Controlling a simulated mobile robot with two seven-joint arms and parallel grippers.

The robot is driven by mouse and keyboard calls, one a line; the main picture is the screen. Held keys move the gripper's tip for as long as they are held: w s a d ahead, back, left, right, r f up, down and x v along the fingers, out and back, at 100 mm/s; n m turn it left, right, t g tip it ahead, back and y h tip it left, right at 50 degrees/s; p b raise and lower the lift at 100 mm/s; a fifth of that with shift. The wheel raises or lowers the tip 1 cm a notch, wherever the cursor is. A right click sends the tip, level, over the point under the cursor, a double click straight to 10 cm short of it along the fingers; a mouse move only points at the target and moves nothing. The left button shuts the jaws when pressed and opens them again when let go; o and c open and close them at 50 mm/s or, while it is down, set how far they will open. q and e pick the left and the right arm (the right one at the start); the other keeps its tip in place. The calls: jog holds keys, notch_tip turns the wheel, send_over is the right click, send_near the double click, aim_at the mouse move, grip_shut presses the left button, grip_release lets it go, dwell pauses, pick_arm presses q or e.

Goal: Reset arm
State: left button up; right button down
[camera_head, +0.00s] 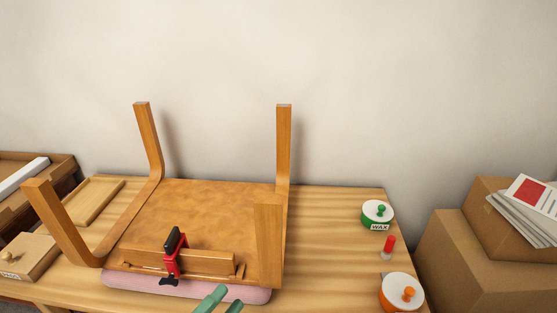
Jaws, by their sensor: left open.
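My left gripper (229,298) shows at the bottom edge as two green fingertips, apart and with nothing seen between them. It is just in front of the pink cushion edge (200,287) of an upturned wooden chair (215,206). The chair lies on the table with its legs pointing up. A red and black clamp (172,256) sits upright on a wooden rail (207,262) at the chair's near side. The rest of my left arm is below the picture. My right gripper is not in view.
A green-knobbed wax tin (370,217), a small red-topped item (388,247) and an orange-knobbed tin (392,294) stand on the table's (325,235) right. Cardboard boxes (455,255) with papers are beyond it. A wooden tray (91,207) and a box (30,256) are left.

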pick_arm(q)
jog(key=s+a+f+n+g+y, duration=0.3)
jog(key=s+a+f+n+y, duration=0.2)
jog(key=s+f+n, duration=0.5)
jog(key=s+a+f+n+g+y+p, duration=0.1)
jog(key=s+a+f+n+g+y, duration=0.3)
jog(key=s+f+n, duration=0.6)
notch_tip(320, 180, down, 5)
jog(key=a+n+y, duration=0.1)
jog(key=y, duration=0.1)
jog(key=shift+s+a+n+g+y, duration=0.15)
jog(key=shift+s+n+g+y, duration=0.15)
jog(key=shift+y, duration=0.1)
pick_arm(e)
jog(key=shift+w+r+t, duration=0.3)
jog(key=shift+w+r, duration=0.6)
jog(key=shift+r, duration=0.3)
pick_arm(q)
jog(key=shift+w, duration=0.1)
